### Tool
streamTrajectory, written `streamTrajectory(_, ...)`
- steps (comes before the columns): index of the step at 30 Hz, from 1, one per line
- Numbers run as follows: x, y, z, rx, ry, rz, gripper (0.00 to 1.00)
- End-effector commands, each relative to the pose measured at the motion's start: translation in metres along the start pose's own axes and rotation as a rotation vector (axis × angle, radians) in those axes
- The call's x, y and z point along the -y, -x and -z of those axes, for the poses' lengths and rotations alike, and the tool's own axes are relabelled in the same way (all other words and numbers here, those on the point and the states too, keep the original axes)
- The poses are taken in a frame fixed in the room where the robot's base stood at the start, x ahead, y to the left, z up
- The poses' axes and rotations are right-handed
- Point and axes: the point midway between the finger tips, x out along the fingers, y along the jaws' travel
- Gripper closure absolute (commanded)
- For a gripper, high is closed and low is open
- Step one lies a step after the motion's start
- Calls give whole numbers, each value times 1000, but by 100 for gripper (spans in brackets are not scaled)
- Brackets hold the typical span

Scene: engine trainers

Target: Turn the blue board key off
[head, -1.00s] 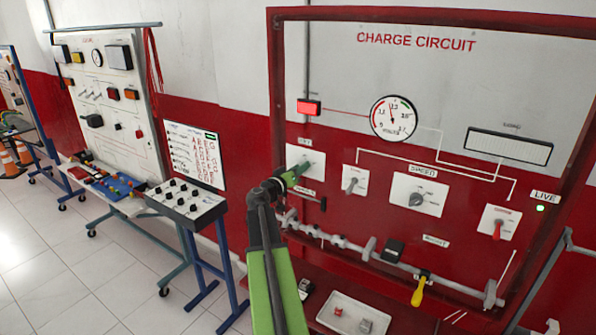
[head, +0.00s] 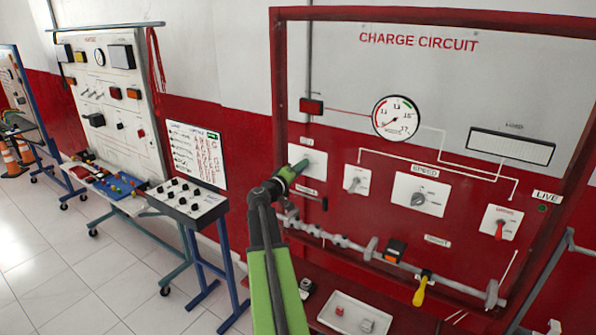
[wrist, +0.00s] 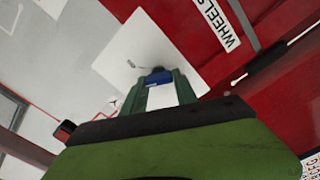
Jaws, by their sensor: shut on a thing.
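The blue board key (wrist: 158,78) sits on a white square plate (wrist: 128,66), seen close up in the wrist view. My gripper (wrist: 160,84) is shut on the key, with a green finger on each side of it. In the head view my gripper (head: 297,170) reaches the white plate (head: 313,161) at the left of the charge circuit board (head: 345,75). The key is hidden behind the fingers there. The red lamp (head: 311,106) above the plate is dark. The green lamp (head: 542,208) under LIVE is dark. The gauge (head: 397,117) needle points low left.
A grey switch (head: 355,180), a speed knob (head: 418,198) and a red switch (head: 498,230) stick out to the right. A rail (head: 340,241) with a yellow-handled tool (head: 420,290) runs below. A white tray (head: 330,322) lies lower. Another trainer (head: 187,203) stands left.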

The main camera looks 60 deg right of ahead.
Motion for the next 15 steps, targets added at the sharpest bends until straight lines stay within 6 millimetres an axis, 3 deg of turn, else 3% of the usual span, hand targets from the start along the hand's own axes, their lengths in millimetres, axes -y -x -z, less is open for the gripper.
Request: streamTrajectory(15, -2, -4, 0, 1, 414, -7, 100)
